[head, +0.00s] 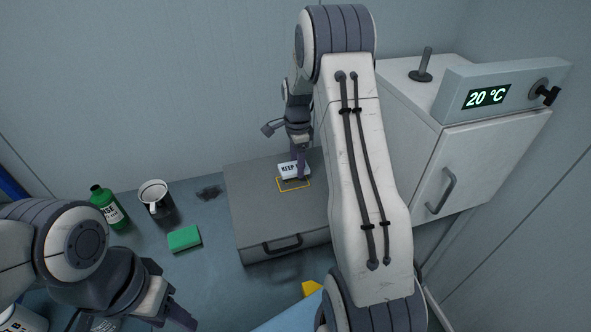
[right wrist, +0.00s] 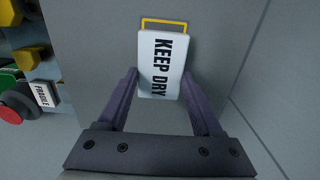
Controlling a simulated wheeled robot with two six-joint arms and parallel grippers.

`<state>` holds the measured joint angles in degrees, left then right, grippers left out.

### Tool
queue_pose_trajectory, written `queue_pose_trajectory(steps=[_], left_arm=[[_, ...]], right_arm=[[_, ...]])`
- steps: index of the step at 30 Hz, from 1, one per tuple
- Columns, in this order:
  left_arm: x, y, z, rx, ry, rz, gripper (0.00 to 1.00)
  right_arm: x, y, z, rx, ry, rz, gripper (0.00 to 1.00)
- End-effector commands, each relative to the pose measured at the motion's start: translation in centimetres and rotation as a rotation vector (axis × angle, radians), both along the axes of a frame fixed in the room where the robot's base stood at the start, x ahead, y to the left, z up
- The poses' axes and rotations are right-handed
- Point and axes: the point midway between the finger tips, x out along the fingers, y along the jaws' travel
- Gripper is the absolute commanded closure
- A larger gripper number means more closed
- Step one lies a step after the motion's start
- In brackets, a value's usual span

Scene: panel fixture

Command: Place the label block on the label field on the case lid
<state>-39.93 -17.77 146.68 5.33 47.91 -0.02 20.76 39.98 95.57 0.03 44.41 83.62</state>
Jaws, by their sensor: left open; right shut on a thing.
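The white label block (head: 290,169), printed KEEP DRY, is held by my right gripper (head: 300,160) over the grey case lid (head: 255,190). In the right wrist view the block (right wrist: 162,62) sits between the two fingers of the right gripper (right wrist: 159,82). The label field is a yellow outline (head: 294,189) on the lid. The block covers part of it; only one end of the outline (right wrist: 164,20) shows in the right wrist view. I cannot tell whether the block touches the lid. My left gripper (head: 165,308) is open at the lower left, away from the case.
A green bottle (head: 108,207), a mug (head: 155,197) and a green sponge (head: 185,238) stand left of the case. A white cabinet (head: 480,165) with a 20 °C display stands at right. A FRAGILE block (right wrist: 43,93) shows in the right wrist view.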

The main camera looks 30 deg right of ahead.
Motion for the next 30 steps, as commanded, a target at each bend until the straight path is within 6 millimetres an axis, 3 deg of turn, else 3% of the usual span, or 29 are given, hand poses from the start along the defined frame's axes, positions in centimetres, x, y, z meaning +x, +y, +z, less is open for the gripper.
queue_pose_trajectory(steps=[12,23,24,26,30], left_arm=[[0.0,0.0,1.4,0.000,0.000,0.000,0.50],[0.0,0.0,1.0,0.000,0.000,0.000,0.50],[0.0,0.0,1.0,0.000,0.000,0.000,0.50],[0.0,0.0,1.1,0.000,0.000,0.000,0.50],[0.0,0.0,1.1,0.000,0.000,0.000,0.50]], right_arm=[[0.3,0.2,-4.2,0.000,0.001,-0.002,0.85],[0.3,0.2,-4.7,0.000,0.000,-0.002,0.85],[0.3,0.2,-4.7,0.000,0.000,-0.002,0.29],[0.3,0.2,-4.6,0.000,0.000,-0.002,0.06],[0.3,0.2,-4.6,0.000,0.000,-0.002,0.03]])
